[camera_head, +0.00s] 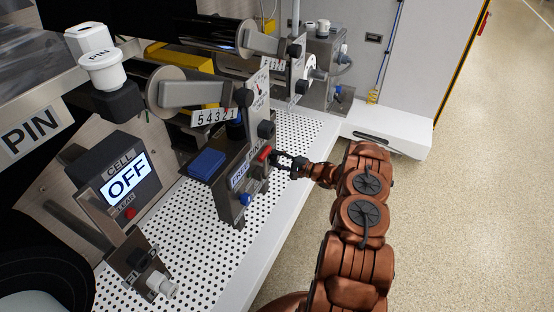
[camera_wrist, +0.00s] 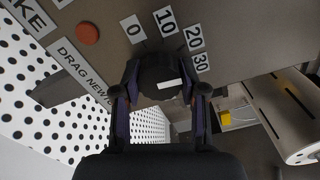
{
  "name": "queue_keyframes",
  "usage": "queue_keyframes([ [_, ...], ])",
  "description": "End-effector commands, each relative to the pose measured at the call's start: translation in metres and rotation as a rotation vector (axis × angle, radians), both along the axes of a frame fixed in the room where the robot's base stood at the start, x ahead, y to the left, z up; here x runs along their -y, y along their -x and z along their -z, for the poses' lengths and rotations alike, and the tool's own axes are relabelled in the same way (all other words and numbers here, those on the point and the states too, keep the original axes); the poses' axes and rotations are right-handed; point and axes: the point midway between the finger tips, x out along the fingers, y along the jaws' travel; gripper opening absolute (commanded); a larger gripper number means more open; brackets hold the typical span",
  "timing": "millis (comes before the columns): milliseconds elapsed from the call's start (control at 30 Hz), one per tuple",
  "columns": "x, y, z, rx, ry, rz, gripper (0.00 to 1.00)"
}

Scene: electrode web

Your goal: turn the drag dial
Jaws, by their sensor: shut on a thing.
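The drag dial (camera_wrist: 152,76) is a dark round knob with a white pointer mark, on a grey panel in the wrist view. Plates reading 0, 10, 20 and 30 (camera_wrist: 193,37) arc above it, and a "DRAG NEWTO…" label (camera_wrist: 80,70) lies to its left. My gripper (camera_wrist: 165,84) is shut on the dial, with one finger on each side. The white mark lies toward the right finger. In the head view my gripper (camera_head: 286,163) reaches the right side of the upright panel (camera_head: 232,203); the dial is hard to make out there.
A red button (camera_wrist: 88,33) sits left of the dial. The perforated white deck (camera_head: 195,250) lies below. The floor (camera_head: 480,200) at right is clear.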

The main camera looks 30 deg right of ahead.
Motion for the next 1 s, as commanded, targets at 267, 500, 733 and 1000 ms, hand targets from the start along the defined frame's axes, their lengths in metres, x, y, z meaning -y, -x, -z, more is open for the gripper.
queue_keyframes([
  [267,-0.001,0.0003,0.001,-0.088,-0.142,-0.002,0.07],
  [500,-0.001,0.0,0.0009,-0.124,-0.203,-0.002,0.07],
  [733,-0.001,-0.0001,0.0008,-0.133,-0.218,-0.002,0.07],
  [1000,-0.001,-0.0003,0.0006,-0.132,-0.217,-0.001,0.07],
])
